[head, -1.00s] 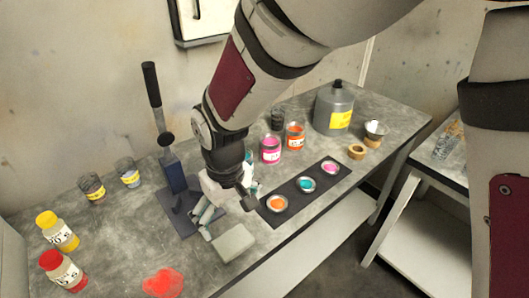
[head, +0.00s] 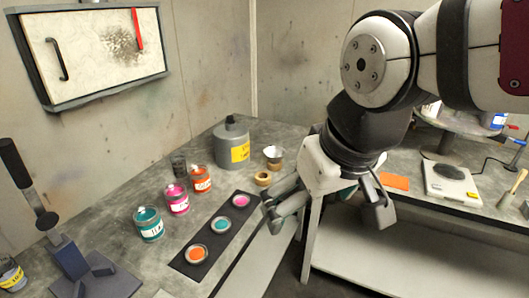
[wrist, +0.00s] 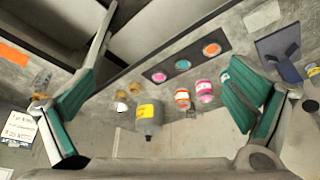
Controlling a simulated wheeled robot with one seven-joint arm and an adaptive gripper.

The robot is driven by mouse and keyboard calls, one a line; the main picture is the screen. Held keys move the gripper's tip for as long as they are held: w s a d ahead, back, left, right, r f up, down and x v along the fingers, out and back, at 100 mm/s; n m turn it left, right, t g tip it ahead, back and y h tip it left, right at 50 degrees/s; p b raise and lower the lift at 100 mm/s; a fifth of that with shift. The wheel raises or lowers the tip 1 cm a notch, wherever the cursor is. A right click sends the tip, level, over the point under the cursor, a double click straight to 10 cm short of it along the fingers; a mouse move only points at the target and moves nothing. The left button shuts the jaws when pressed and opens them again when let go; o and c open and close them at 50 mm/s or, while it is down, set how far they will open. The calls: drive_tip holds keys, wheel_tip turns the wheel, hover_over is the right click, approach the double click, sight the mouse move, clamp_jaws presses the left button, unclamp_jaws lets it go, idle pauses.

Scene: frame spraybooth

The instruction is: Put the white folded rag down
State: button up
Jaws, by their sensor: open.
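The white folded rag (wrist: 262,17) lies flat on the grey bench, near the top right of the wrist view. It is a pale, roughly rectangular pad close to the dark lever stand's base. In the head view only a pale sliver shows at the bottom edge. My gripper (head: 328,215) is open and empty, with its fingers spread wide. It hangs over the gap to the right of the bench, well apart from the rag. Both fingers with teal pads also frame the wrist view (wrist: 165,75).
A dark strip (head: 214,237) with open paint cups runs along the bench's front edge. Several paint jars and a grey can with yellow label (head: 232,146) stand behind it. The lever stand (head: 70,262) is at left. A second bench with a scale (head: 452,182) is at right.

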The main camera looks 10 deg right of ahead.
drive_tip(key=shift+m+t+h, duration=0.3)
drive_tip(key=shift+m+t, duration=0.1)
drive_tip(key=shift+m, duration=0.5)
drive_tip(key=s+d, duration=0.2)
drive_tip(key=s, duration=0.1)
drive_tip(key=s+d, duration=0.1)
drive_tip(key=d, duration=0.1)
drive_tip(key=shift+s+r, duration=0.25)
drive_tip(key=shift+r, duration=0.05)
drive_tip(key=shift+o, duration=0.2)
